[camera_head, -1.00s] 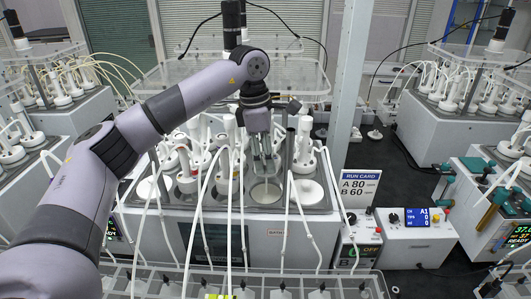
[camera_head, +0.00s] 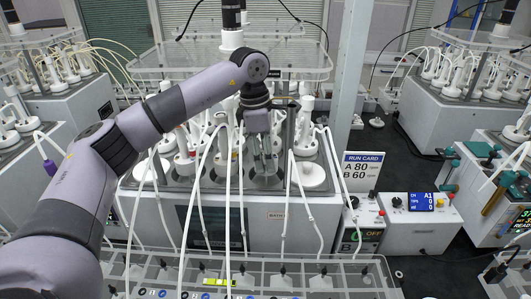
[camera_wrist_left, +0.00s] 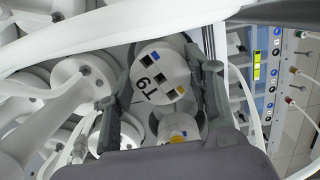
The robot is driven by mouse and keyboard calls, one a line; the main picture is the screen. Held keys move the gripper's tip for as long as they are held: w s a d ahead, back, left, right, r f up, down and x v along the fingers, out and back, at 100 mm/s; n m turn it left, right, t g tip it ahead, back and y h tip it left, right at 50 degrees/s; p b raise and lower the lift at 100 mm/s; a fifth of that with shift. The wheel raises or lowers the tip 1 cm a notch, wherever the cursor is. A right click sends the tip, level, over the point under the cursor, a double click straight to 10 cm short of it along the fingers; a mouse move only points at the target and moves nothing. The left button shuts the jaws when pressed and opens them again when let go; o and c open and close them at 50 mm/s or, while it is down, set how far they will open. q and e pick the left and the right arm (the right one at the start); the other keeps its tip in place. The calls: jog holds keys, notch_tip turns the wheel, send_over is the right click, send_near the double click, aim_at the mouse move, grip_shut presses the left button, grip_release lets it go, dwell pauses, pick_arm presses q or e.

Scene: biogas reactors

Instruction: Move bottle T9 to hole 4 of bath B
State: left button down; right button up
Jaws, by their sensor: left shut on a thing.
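Bottle T9 shows in the left wrist view as a white round top (camera_wrist_left: 158,72) marked T9, lying between the two fingers. My left gripper (camera_wrist_left: 165,92) is shut on it. In the head view the left gripper (camera_head: 265,165) points down over the front row of a bath (camera_head: 250,215), close above a round hole area (camera_head: 266,182). The bottle is hard to make out there, hidden by the fingers. The bath's letter and its hole numbers are not legible. My right gripper is not in view.
White-capped bottles with tubes (camera_head: 185,160) crowd the bath left of the gripper, and another (camera_head: 306,140) stands right. White tubes hang across its front. A clear shelf (camera_head: 160,65) and a grey post (camera_head: 350,80) are close by. A run card (camera_head: 362,170) stands right.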

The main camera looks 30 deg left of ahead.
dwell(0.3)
pick_arm(q)
jog(key=c, duration=1.1)
grip_release()
jog(key=o, duration=0.4)
jog(key=shift+s, duration=0.1)
jog(key=shift+f, duration=0.1)
notch_tip(320, 180, up, 12)
jog(key=a, duration=0.1)
jog(key=shift+s+a, duration=0.25)
jog(key=shift+s, duration=0.15)
